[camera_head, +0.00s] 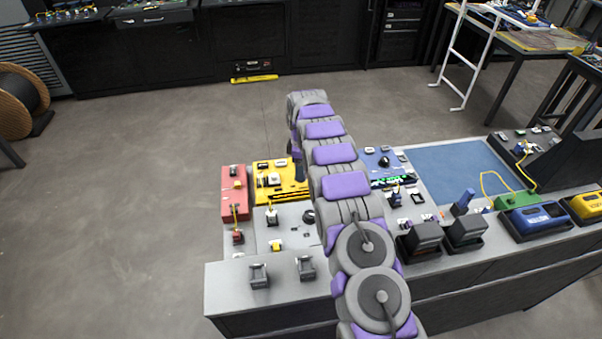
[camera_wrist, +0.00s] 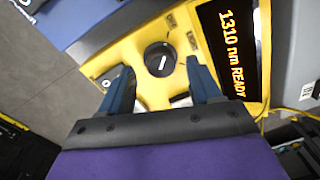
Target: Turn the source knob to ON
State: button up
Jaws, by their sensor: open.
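The source is a yellow unit (camera_head: 265,192) on the left part of the bench, partly hidden by my arm in the head view. In the wrist view its yellow panel (camera_wrist: 150,34) carries a round black knob (camera_wrist: 160,59) with a white pointer line. A lit display beside it (camera_wrist: 232,50) reads "1310 nm READY".
A red unit (camera_head: 235,205) stands left of the yellow one. A grey panel (camera_head: 285,232) with small fixtures lies in front. A blue unit (camera_head: 385,162) and a blue mat (camera_head: 455,170) are to the right. Two dark boxes (camera_head: 465,232) stand at the bench front.

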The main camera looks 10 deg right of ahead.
jog(key=shift+a+f, duration=0.2)
jog(key=shift+f, duration=0.9)
jog(key=shift+d, duration=0.1)
jog(key=shift+c, duration=0.4)
jog(key=c, duration=1)
jog(key=shift+o, duration=0.2)
jog(key=shift+r, duration=0.1)
